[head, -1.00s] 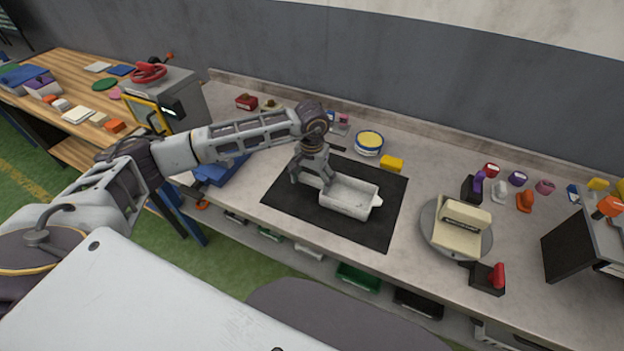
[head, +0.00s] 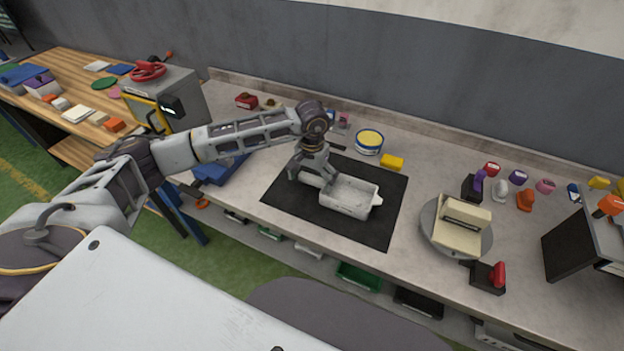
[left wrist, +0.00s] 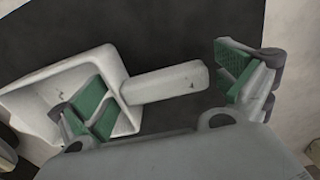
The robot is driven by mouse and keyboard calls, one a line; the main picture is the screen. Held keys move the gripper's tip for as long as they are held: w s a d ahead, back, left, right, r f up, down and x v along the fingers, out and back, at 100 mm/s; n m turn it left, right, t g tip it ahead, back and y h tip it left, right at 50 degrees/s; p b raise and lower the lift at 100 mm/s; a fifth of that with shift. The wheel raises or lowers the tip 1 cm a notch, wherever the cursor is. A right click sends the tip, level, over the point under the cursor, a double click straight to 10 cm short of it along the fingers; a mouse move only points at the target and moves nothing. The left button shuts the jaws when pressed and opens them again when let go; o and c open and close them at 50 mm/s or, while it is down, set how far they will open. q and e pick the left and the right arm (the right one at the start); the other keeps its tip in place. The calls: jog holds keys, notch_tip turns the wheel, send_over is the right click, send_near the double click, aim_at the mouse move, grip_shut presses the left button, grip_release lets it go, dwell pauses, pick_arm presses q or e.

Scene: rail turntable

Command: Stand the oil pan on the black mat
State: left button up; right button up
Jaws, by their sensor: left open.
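The oil pan (head: 352,196) is a pale grey-white open tray with a small spout at its right end and a straight handle at its left. It sits upright on the black mat (head: 370,229). My left gripper (head: 311,176) is open over the handle. In the left wrist view, the handle (left wrist: 165,83) lies between the two spread green-padded fingers. One finger overlaps the pan's tray (left wrist: 40,98) in that view; I cannot tell whether it touches. The other finger is clear of the handle's end. My right gripper is not in view.
A blue-and-white round tin (head: 369,142) and a yellow block (head: 392,162) stand behind the mat. A round turntable (head: 430,238) with a cream piece is to the right. A grey box with a red handwheel (head: 149,72) is at the left. The mat's front part is clear.

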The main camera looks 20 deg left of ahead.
pick_arm(q)
jog(key=shift+r, duration=0.15)
notch_tip(320, 180, up, 6)
jog(key=shift+r+b, duration=0.15)
jog(key=shift+b, duration=0.35)
notch_tip(320, 180, up, 6)
jog(key=shift+f+b, duration=0.15)
jog(key=shift+b, duration=0.25)
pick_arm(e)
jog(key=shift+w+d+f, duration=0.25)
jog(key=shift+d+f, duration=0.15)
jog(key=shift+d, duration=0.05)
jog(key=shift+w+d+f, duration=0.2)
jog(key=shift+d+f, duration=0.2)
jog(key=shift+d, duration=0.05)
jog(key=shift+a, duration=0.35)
